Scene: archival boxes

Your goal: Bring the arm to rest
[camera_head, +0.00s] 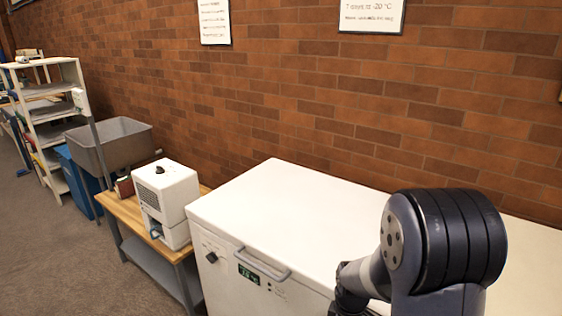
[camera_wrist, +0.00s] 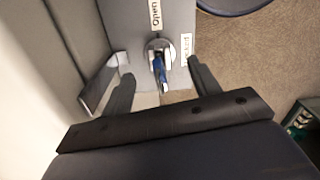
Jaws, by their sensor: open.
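My gripper (camera_wrist: 160,70) shows in the wrist view with its two dark fingers apart. Between and just beyond the fingertips is a round metal lock (camera_wrist: 158,46) with a blue piece in it, set on a grey panel (camera_wrist: 122,30). Labels reading "Open" and apparently "Locked" sit by the lock. The fingers stand to either side of it; I cannot tell whether they touch anything. In the head view my arm (camera_head: 440,240) is bent at the lower right, and my gripper is hidden there.
A white chest freezer (camera_head: 290,215) with a front handle (camera_head: 262,264) stands beside my arm. Left of it a wooden bench (camera_head: 125,212) holds a white device (camera_head: 166,200). A grey bin (camera_head: 112,148) and shelves (camera_head: 50,115) stand farther left. Open floor (camera_head: 60,270) lies at the lower left.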

